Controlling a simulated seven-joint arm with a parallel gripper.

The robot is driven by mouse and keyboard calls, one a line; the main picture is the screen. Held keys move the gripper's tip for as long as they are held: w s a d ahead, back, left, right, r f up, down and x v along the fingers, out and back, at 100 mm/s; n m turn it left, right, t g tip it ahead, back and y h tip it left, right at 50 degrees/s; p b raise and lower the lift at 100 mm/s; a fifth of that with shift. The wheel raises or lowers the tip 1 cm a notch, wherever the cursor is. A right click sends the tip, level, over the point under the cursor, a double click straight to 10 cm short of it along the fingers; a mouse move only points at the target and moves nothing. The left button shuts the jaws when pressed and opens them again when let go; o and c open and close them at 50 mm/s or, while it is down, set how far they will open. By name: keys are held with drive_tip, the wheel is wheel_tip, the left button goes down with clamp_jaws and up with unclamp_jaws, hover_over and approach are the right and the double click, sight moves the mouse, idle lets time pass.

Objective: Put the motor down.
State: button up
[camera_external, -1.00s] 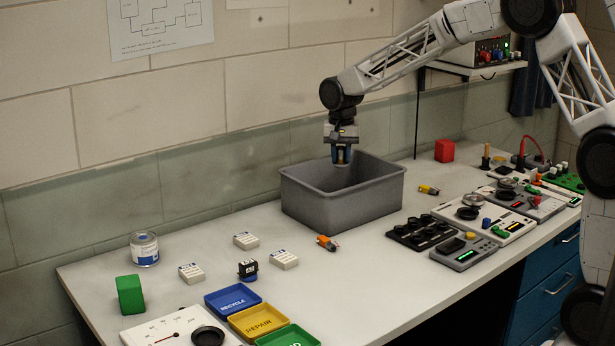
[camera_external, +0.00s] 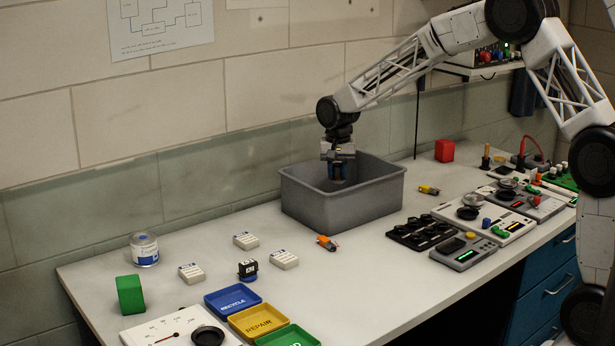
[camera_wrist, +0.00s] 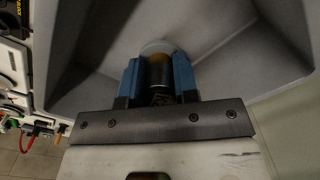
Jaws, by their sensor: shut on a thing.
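My gripper (camera_external: 337,178) points down inside the mouth of the grey bin (camera_external: 345,213), its fingertips below the rim level. In the wrist view its blue fingers (camera_wrist: 158,78) are shut on the motor (camera_wrist: 159,72), a dark cylinder with a yellowish band and a pale round end. The bin's grey inner walls (camera_wrist: 225,60) surround it there. The bin's floor is hidden in the outside view, and I cannot tell whether the motor touches it.
An orange servo (camera_external: 327,243) lies in front of the bin and a yellow one (camera_external: 429,189) to its right. Blue (camera_external: 233,300), yellow (camera_external: 258,321) and green trays stand at the front. White boxes (camera_external: 246,240) lie left. Bare bench (camera_external: 370,280) shows at the front middle.

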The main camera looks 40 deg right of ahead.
drive_tip(key=shift+f, duration=3.05)
drive_tip(key=shift+f, duration=1.9)
drive_tip(key=shift+f, duration=0.15)
drive_tip(key=o, duration=0.9)
drive_tip(key=shift+o, duration=0.2)
wheel_tip(320, 180, up, 12)
drive_tip(key=shift+r, duration=0.1)
